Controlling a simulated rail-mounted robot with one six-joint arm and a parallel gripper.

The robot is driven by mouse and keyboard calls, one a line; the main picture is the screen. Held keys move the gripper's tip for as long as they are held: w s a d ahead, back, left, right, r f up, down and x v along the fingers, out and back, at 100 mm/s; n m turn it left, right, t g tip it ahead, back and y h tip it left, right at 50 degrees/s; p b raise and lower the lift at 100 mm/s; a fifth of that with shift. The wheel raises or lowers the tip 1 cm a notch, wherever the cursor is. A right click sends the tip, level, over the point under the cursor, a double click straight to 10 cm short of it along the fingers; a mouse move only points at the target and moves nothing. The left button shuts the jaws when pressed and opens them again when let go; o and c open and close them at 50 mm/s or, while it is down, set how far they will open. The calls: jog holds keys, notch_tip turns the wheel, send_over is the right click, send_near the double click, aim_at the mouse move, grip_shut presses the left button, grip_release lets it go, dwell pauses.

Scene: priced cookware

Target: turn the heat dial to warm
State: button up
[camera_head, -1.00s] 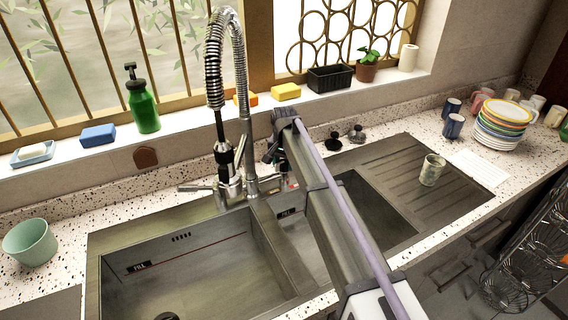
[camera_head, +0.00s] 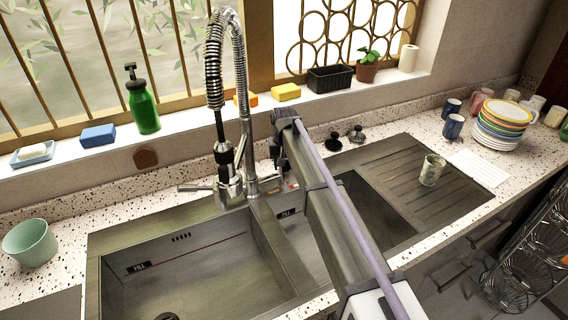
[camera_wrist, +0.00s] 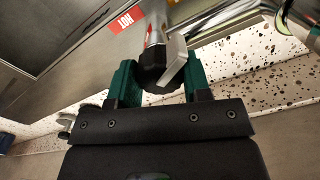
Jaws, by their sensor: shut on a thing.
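In the wrist view, a black round dial (camera_wrist: 151,67) with a flat grey lever (camera_wrist: 174,62) sits at the end of a metal stem. A red label reading HOT (camera_wrist: 127,19) is to the upper left of it. My gripper (camera_wrist: 160,72) has its green fingers on either side of the dial and is shut on it. The lever slants up and right from the dial. In the head view, my arm hides most of the gripper and the dial, just right of the tap base (camera_head: 230,188). I cannot read any warm mark.
The tall spring tap (camera_head: 243,100) stands close left of my arm. The steel double sink (camera_head: 185,270) lies below. A patterned cup (camera_head: 432,170) stands on the drainboard.

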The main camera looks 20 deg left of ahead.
jog(key=shift+n, duration=1.9)
jog(key=o, duration=0.9)
jog(key=shift+r, duration=0.1)
notch_tip(320, 180, up, 11)
jog(key=p, duration=1.1)
jog(key=shift+f, duration=0.2)
